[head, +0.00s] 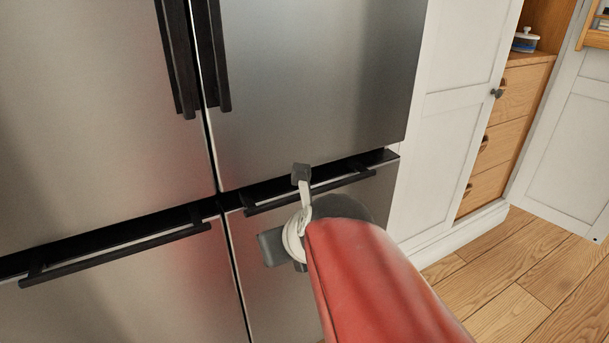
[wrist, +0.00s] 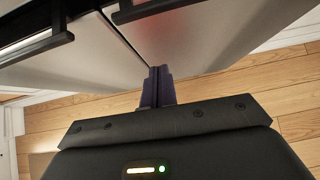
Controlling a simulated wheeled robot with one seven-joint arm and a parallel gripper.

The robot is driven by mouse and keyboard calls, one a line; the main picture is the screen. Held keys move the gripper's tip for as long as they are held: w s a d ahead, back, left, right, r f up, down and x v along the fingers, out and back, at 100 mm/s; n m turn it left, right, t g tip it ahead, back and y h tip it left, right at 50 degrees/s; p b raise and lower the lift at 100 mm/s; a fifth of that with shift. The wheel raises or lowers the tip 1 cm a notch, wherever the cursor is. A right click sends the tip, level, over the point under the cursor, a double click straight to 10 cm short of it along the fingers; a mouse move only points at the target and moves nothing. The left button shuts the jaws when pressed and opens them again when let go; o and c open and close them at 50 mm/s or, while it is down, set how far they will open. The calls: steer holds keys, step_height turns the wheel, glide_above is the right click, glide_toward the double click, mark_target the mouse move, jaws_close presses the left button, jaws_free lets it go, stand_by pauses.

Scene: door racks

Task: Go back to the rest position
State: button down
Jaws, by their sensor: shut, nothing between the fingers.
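My gripper (wrist: 157,86) shows in the wrist view with its two dark fingers together and nothing between them. It is in front of the lower part of the steel fridge (head: 310,75), near the seam between the two lower fronts. I cannot tell from these views whether the fingers touch the fridge.
Two dark upright handles (head: 177,60) and dark horizontal handles (head: 115,256) stick out from the fridge. All fridge fronts look shut. A white cabinet (head: 455,120) and wooden drawers (head: 505,130) stand at right. The wooden floor (head: 530,270) is clear at lower right.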

steer(key=s+d+f+n+g+h, duration=0.1)
steer(key=s+d+n, duration=0.4)
steer(key=d+n, duration=0.5)
steer(key=s+d+f+n+g+h, duration=0.1)
steer(key=s+d+f+n+h, duration=0.2)
steer(key=d+n, duration=0.8)
steer(key=shift+s+d+n, duration=0.2)
steer(key=shift+s+n, duration=0.85)
steer(key=shift+n, duration=3.35)
